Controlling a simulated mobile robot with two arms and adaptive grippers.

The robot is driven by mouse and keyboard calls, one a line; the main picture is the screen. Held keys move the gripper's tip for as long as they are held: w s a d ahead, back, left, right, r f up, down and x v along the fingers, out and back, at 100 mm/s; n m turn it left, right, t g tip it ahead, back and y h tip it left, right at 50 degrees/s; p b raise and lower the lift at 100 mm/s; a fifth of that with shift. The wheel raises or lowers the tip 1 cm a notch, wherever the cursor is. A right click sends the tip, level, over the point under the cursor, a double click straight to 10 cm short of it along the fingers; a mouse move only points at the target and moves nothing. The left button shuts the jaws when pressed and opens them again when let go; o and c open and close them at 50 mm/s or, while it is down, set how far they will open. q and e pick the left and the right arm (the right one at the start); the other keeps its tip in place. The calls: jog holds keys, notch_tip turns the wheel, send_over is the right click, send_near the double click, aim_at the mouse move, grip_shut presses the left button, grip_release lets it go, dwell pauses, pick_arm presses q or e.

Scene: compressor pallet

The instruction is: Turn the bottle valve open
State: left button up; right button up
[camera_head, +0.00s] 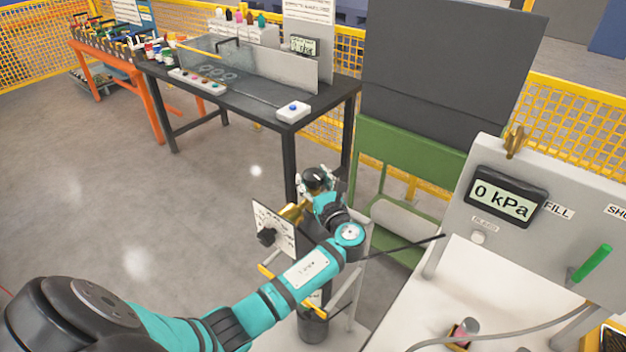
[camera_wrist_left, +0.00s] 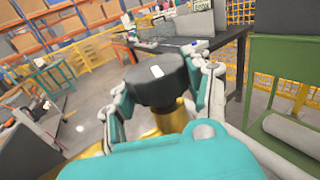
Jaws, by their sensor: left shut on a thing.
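The bottle valve has a dark handwheel (camera_wrist_left: 152,88) with a white mark on top, above a brass body (camera_wrist_left: 168,118) in the left wrist view. My left gripper (camera_head: 317,179) is shut on the handwheel, with one finger on each side of it. In the head view the handwheel is mostly covered by the gripper, and a bit of the brass body (camera_head: 292,212) shows beside it. The bottle below is largely hidden behind my left arm. My right gripper is not in view.
A bench with a gauge reading 0 kPa (camera_head: 505,199) and a green lever (camera_head: 592,262) is at the right. A dark table (camera_head: 240,88) stands behind. Open floor lies left.

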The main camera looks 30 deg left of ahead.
pick_arm(q)
jog(key=shift+f+n+g, duration=0.1)
jog(key=shift+n+g, duration=0.2)
jog(key=shift+g, duration=0.1)
jog(key=n+g+y+b, duration=0.2)
jog(key=g, duration=0.1)
jog(key=shift+f+n+g, duration=0.1)
jog(key=shift+n+g, duration=0.2)
jog(key=shift+g, duration=0.1)
jog(key=n+g+b, duration=0.2)
jog(key=g+b, duration=0.1)
jog(key=n+g+y+b, duration=0.1)
jog(key=n+g+b, duration=0.2)
jog(key=g+b, duration=0.1)
jog(key=shift+g, duration=0.3)
jog(key=shift+s+n+g+b, duration=0.1)
jog(key=shift+n+g+b, duration=0.4)
jog(key=shift+g+b, duration=0.3)
jog(key=o, duration=1.1)
jog(key=shift+o, duration=0.4)
jog(key=shift+r, duration=0.2)
